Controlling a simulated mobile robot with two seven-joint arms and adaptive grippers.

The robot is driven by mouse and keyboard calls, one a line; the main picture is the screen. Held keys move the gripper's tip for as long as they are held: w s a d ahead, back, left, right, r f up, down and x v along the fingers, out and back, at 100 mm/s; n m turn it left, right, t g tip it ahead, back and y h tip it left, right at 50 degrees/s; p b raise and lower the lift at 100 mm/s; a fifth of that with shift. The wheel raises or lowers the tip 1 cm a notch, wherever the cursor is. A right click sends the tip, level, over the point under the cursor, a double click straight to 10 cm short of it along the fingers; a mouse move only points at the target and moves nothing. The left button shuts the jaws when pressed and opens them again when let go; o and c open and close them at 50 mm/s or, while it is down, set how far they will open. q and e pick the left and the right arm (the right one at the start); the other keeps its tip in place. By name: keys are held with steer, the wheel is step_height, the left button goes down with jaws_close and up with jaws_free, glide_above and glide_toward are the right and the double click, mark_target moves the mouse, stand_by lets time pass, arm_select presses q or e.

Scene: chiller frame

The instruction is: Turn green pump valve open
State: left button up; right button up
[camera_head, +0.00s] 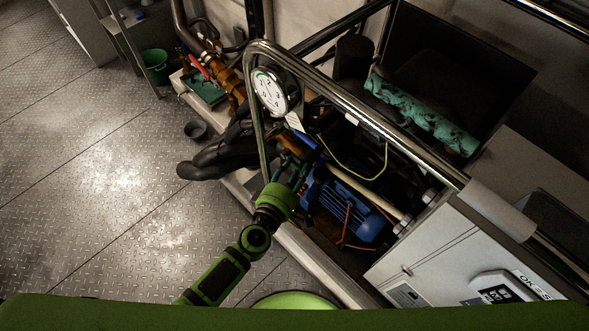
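My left gripper (294,168) is at the end of the green and black arm that comes up from the bottom. It reaches into the pipework just left of the blue pump motor (345,206), below the round gauge. Two dark teal finger-like parts show at its tip, close to an orange-brown fitting (295,141). I cannot make out the green pump valve clearly; it may be hidden by the gripper or among the dark pipes. I cannot tell whether the fingers touch anything. My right gripper is not in view.
A bent steel rail (345,92) runs over the pump beside the round gauge (269,91). Black hoses (222,158) stick out at the left. A white control box (452,252) stands at the right.

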arm_select(q)
steer(key=shift+s, duration=0.1)
steer(key=v, duration=1.2)
steer(key=shift+f, duration=0.1)
stand_by(0.3)
